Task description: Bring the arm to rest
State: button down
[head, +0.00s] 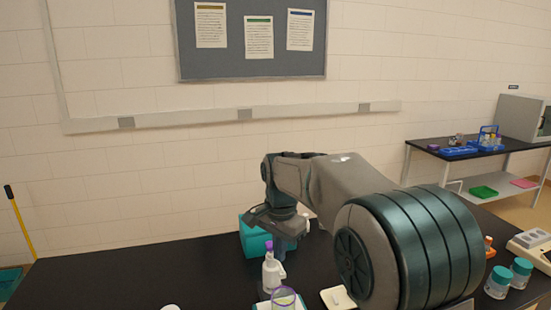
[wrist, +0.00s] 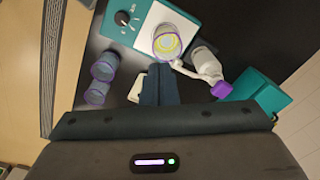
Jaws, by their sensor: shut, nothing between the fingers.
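My gripper (head: 287,243) hangs at the end of my bent arm, above the black bench in the head view. In the wrist view my gripper's two dark fingers (wrist: 158,85) lie together with nothing between them. A white bottle with a purple cap (head: 270,272) stands close to the gripper and also shows in the wrist view (wrist: 206,63). A clear beaker with a purple rim (head: 284,298) stands near the bottle; in the wrist view it sits on a white plate. My arm hides part of the bench.
A teal box (head: 255,238) stands behind the bottle. A small white tray (head: 338,298) lies beside the beaker. Jars with teal lids (head: 498,282) stand at the right. A teal device with a knob (wrist: 125,18) shows in the wrist view. The left bench is mostly clear.

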jog(key=s+d+f+n+t, duration=0.1)
jog(key=s+d, duration=0.3)
jog(key=s, duration=0.4)
jog(key=s+d+f+n+t+b, duration=0.1)
jog(key=s+d+n, duration=0.3)
jog(key=s, duration=0.4)
jog(key=s+d+f+n+t+b, duration=0.1)
jog(key=s+d+f+n, duration=0.1)
jog(key=s+d, duration=0.3)
jog(key=s+n, duration=0.1)
jog(key=s, duration=0.2)
jog(key=shift+s+d+t, duration=0.15)
jog(key=shift+d+t, duration=0.15)
jog(key=shift+d, duration=0.1)
dwell(3.4)
